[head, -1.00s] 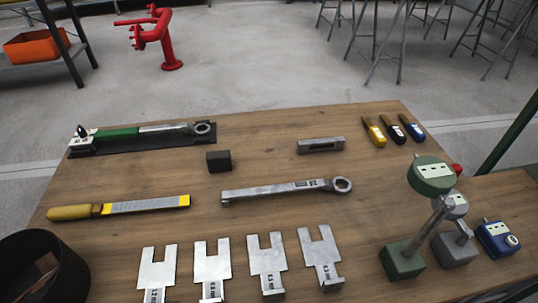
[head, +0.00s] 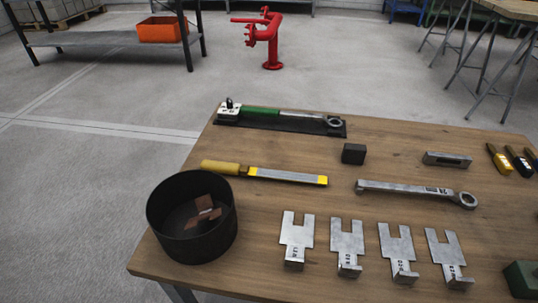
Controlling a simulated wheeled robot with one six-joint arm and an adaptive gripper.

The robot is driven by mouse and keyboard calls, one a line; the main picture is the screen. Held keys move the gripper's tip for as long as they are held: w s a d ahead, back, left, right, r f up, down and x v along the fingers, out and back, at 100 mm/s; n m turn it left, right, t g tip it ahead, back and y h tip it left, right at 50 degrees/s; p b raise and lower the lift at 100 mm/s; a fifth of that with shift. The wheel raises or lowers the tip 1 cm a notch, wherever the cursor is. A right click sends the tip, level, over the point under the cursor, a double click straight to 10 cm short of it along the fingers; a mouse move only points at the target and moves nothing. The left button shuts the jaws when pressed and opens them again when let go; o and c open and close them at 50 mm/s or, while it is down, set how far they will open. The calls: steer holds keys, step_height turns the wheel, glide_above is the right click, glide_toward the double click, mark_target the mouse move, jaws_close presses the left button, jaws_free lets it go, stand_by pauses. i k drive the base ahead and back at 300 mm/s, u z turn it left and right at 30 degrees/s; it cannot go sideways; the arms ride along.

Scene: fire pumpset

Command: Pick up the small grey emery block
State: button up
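A small dark grey block (head: 353,154), which looks like the emery block, lies on the wooden table (head: 300,150) toward its far side. It sits between the green-handled tool and the long ring spanner, touching neither. A longer, lighter grey metal block (head: 447,159) with a recess lies to its right. My gripper is not in view.
A green-handled wrench (head: 275,113) lies on a dark tray behind the block. A yellow-handled file (head: 265,173), a ring spanner (head: 415,190), several forked metal plates (head: 345,245) and a dark round bin (head: 190,218) are nearer. Bare wood surrounds the block.

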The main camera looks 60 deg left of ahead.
mark_target(352, 153)
steer(key=u, duration=0.75)
steer(key=k, duration=0.25)
steer(key=u, duration=1.05)
steer(key=i, duration=0.3)
steer(key=k, duration=1.8)
steer(key=u, duration=0.75)
steer(key=i, duration=1.2)
steer(key=z, duration=0.8)
steer(key=i, duration=0.55)
steer(key=z, duration=0.35)
